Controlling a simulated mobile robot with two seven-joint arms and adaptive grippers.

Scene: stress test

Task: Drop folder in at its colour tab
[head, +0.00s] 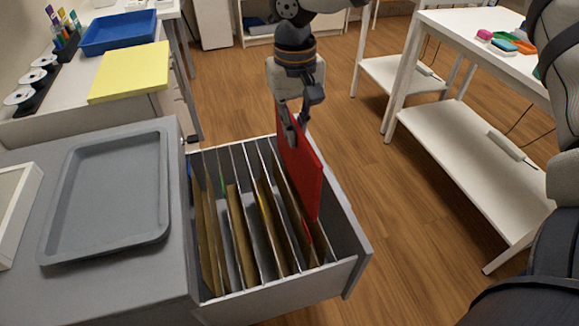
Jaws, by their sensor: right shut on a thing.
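My right gripper (297,125) is shut on the top edge of a red folder (303,170). The folder hangs upright, slightly tilted, over the right side of the open grey drawer (318,280). Its lower edge is near the rightmost dividers; I cannot tell how far it sits below their tops. A small red patch (308,232) shows at the rightmost divider, just below the folder. A green tab (222,184) shows on the left and a yellow one (263,212) near the middle. Tan folders (238,235) stand between the dividers. My left gripper is out of view.
A grey tray (108,190) lies on the cabinet top left of the drawer. A yellow folder or board (130,70) and a blue tray (118,30) lie on the surface behind. A white shelved table (470,170) stands at right. Wooden floor is clear between.

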